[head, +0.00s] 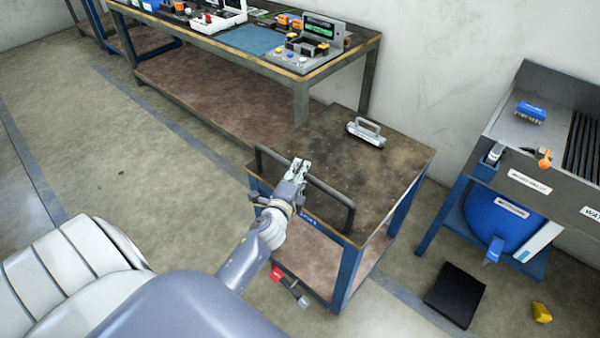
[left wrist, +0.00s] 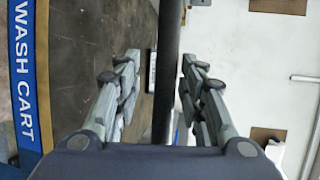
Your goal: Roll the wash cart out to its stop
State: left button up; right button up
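The wash cart (head: 350,185) has a worn dark top, a blue frame and a lower shelf. It stands in the middle of the head view, and its blue edge with the label WASH CART (left wrist: 25,75) shows in the left wrist view. A dark push bar (head: 325,190) runs along its near left side; it also shows in the left wrist view (left wrist: 168,60). My left gripper (head: 298,166) is at this bar. Its fingers (left wrist: 160,68) are apart, with the bar running between them; contact is unclear. My right gripper is not in view.
A grey handled item (head: 367,132) lies on the cart top. A workbench (head: 250,75) stands behind, and a sink unit (head: 560,200) with a blue tub stands right. A black pad (head: 455,295) and a yellow object (head: 541,312) lie on the floor. Floor at left is clear.

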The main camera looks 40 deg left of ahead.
pick_arm(q)
jog(key=shift+w+r, duration=0.1)
jog(key=v, duration=1.2)
jog(key=shift+a, duration=0.1)
jog(key=s+d+f+n+g+h, duration=0.1)
jog(key=s+d+f+n+g, duration=0.15)
jog(key=f, duration=0.75)
jog(key=s+d+f+n+g+h, duration=0.1)
jog(key=s+d+f+g+h, duration=0.2)
jog(key=f, duration=0.6)
jog(key=s+d+f+n+g, duration=0.1)
jog(key=s+d+f+n, duration=0.2)
jog(key=f, duration=0.7)
jog(key=s+d+f+n+g, duration=0.1)
jog(key=s+f+n+g, duration=0.1)
jog(key=s+f, duration=0.4)
jog(key=s+d+f+n+g, duration=0.1)
jog(key=s+f, duration=0.5)
jog(key=s, duration=0.7)
jog(key=s+d+f+n+g+h, duration=0.1)
jog(key=s+f+n+g, duration=0.2)
jog(key=s+f, duration=0.3)
jog(key=s+g, duration=0.1)
jog(key=s, duration=0.2)
jog(key=shift+s, duration=0.4)
jog(key=shift+d+g, duration=0.1)
jog(key=shift+g, duration=0.15)
